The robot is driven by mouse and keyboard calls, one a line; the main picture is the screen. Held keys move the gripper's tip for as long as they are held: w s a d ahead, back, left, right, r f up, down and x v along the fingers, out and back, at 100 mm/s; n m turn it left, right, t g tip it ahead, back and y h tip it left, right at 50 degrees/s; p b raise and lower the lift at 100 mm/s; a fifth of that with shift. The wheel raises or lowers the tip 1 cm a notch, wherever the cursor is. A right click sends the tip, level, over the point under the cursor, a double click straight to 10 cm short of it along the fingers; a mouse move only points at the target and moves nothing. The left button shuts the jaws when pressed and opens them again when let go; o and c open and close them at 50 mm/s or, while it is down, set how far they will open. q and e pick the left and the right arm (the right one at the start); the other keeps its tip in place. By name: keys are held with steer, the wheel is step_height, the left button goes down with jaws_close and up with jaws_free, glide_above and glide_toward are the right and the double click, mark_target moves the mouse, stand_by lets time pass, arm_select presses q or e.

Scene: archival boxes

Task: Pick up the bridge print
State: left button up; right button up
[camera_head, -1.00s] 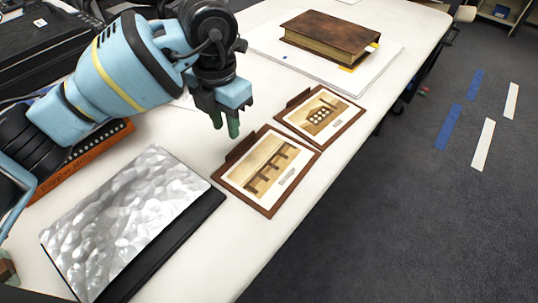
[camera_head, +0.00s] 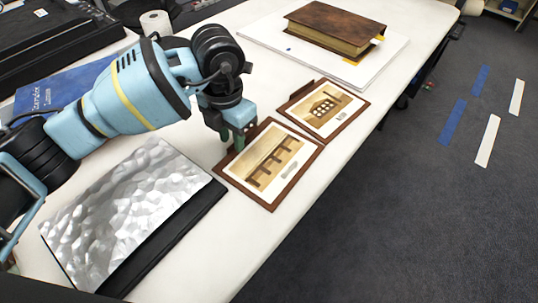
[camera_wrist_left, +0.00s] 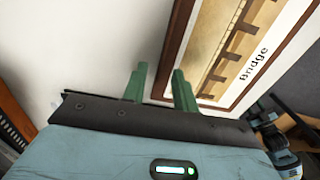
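The bridge print (camera_head: 278,160) lies on the white table in a brown frame, with a raised dark strip along its left edge. In the left wrist view its label "Bridge" and part of its picture (camera_wrist_left: 238,42) show at upper right. My left gripper (camera_head: 238,140) points down at the print's upper left edge. In the left wrist view its two green fingers (camera_wrist_left: 160,88) are apart, with the brown frame edge showing in the gap. I cannot tell whether they touch it. My right gripper is not in view.
A second framed print (camera_head: 325,107) lies just beyond the bridge print. A silver textured panel (camera_head: 125,210) with a black edge lies to the left. A brown book (camera_head: 335,25) rests on a white board at the back. A blue book (camera_head: 60,88) lies behind my arm.

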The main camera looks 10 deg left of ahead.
arm_select(q)
steer(key=shift+f, duration=0.7)
steer(key=shift+c, duration=0.2)
jaws_close()
steer(key=shift+r, duration=0.1)
steer(key=shift+r, duration=0.1)
steer(key=shift+r, duration=0.5)
step_height(320, 180, up, 2)
steer(key=shift+r, duration=0.2)
steer(key=s+d, duration=0.1)
steer(key=d, duration=0.4)
steer(key=s+d+r, duration=0.1)
steer(key=s+d, duration=0.1)
steer(key=d, duration=0.3)
steer(key=s+d, duration=0.1)
steer(key=d, duration=0.4)
steer(key=shift+s+d+r, duration=0.15)
steer(key=shift+s, duration=0.25)
